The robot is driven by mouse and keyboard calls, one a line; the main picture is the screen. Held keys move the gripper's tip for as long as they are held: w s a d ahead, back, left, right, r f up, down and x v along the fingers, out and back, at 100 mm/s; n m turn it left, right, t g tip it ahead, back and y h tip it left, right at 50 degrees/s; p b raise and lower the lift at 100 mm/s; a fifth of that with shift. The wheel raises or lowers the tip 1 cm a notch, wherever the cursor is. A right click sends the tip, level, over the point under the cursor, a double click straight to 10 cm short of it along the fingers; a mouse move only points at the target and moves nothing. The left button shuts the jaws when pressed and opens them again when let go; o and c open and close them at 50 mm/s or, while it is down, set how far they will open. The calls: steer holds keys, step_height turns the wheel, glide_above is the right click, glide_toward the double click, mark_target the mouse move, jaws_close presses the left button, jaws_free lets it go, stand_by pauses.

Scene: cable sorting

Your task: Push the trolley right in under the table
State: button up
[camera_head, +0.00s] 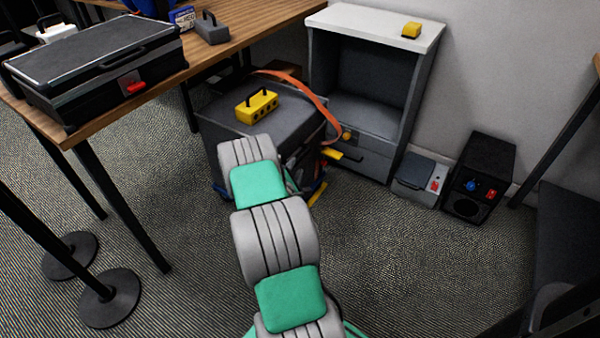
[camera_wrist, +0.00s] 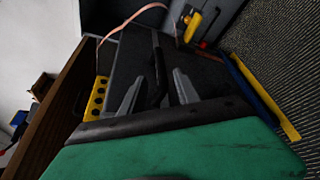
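The trolley (camera_head: 222,117) is a dark grey box with a blue and yellow strip low at its side. It stands by the long edge of the wooden table (camera_head: 158,78), mostly out from under the top as far as I can see. A yellow block with holes (camera_head: 257,106) lies on it. In the wrist view the trolley's dark face (camera_wrist: 125,62) fills the middle, with the table edge (camera_wrist: 48,120) at left. My gripper (camera_wrist: 159,73) has its fingers apart, one either side of a black bar (camera_wrist: 157,50); contact is unclear. My arm hides the gripper in the head view.
A grey cabinet (camera_head: 432,37) with a white top stands close behind the trolley. An orange strap (camera_head: 305,92) runs between them. A grey box (camera_head: 413,184) and a black speaker-like box (camera_head: 482,172) stand right of it. Table leg (camera_head: 122,208) and round post bases (camera_head: 110,300) are at left.

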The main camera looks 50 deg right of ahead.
mark_target(299, 161)
steer(key=b+x, duration=0.1)
steer(key=x, duration=0.7)
steer(key=shift+c, duration=0.4)
jaws_close()
steer(key=shift+a, duration=0.1)
stand_by(0.7)
